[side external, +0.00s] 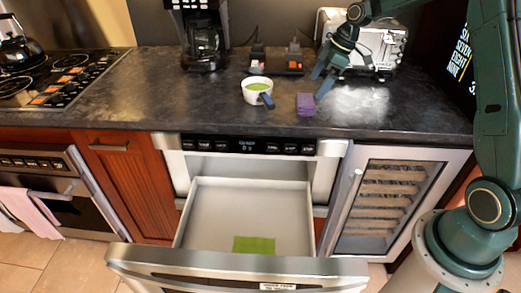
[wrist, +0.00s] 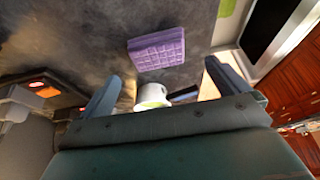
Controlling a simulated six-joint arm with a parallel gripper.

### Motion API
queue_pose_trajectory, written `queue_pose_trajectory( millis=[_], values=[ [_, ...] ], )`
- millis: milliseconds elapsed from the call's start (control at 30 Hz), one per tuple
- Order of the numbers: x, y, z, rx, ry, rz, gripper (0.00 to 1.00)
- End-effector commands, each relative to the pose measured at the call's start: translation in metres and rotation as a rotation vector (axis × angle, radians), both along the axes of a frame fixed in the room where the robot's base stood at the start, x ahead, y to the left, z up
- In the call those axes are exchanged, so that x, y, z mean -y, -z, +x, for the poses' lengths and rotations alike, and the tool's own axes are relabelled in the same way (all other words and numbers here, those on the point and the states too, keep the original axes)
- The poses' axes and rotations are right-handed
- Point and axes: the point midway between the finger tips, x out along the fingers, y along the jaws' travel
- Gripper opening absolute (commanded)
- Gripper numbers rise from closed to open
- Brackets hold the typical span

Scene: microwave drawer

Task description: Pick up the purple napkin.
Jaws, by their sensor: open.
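The purple napkin (side external: 306,104) lies folded on the dark countertop, right of the white bowl. It also shows in the wrist view (wrist: 157,50), as a flat ridged block at the upper middle. My gripper (side external: 321,82) is open and empty, just above and to the right of the napkin in the side view. In the wrist view its two blue-grey fingers (wrist: 162,72) stand apart, with the napkin beyond them and between their lines. The fingers do not appear to touch it.
A white bowl (side external: 257,98) with green content and a dark handle stands close left of the napkin. A toaster oven (side external: 385,45) and coffee maker (side external: 203,38) stand behind. The microwave drawer (side external: 205,215) is open below, with a green cloth (side external: 254,245) inside.

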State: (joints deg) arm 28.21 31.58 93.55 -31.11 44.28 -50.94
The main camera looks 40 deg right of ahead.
Motion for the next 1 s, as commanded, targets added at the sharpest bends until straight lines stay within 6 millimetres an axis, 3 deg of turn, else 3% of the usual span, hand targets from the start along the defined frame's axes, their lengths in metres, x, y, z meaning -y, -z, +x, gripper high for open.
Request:
queue_pose_trajectory(
  millis=[200, 567, 1000],
  values=[
    [-0.005, 0.017, 0.004, -0.002, 0.001, 0.000, 1.00],
    [-0.007, 0.024, 0.007, -0.001, 0.000, 0.001, 1.00],
    [-0.018, 0.064, 0.019, -0.002, -0.001, 0.001, 1.00]
  ],
)
